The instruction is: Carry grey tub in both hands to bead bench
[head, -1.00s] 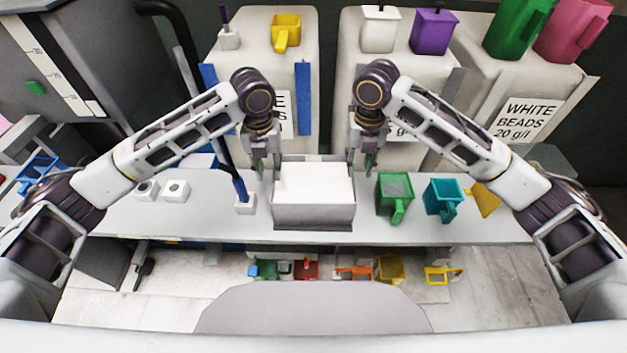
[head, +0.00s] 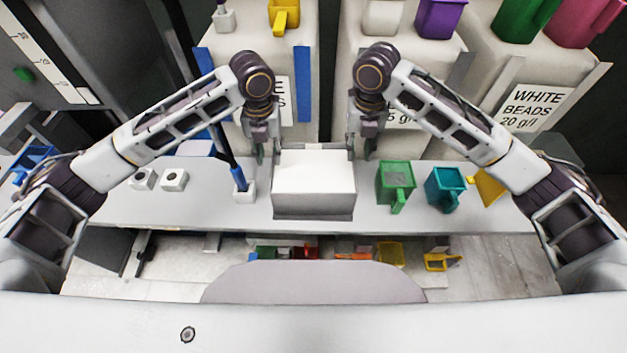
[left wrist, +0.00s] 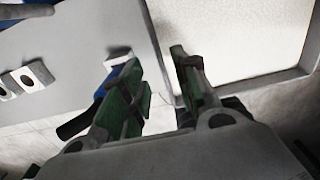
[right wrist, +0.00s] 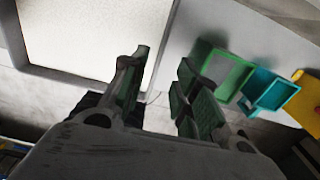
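The grey tub (head: 313,206) stands on the pale bench (head: 130,212), filled with white material nearly to its rim. Its rim and fill also show in the left wrist view (left wrist: 235,40) and the right wrist view (right wrist: 85,35). My left gripper (head: 267,152) is at the tub's back left corner and my right gripper (head: 361,150) is at its back right corner. In the left wrist view, the fingers (left wrist: 158,85) are apart near the left rim. In the right wrist view, the fingers (right wrist: 160,90) are apart near the right rim. I see no finger closed on a wall.
A green scoop (head: 395,182), a teal scoop (head: 445,185) and a yellow piece (head: 487,188) lie right of the tub. A white block with a blue handle (head: 243,188) stands close on the left. Large bead bins (head: 390,80) stand behind. Coloured items lie below the bench.

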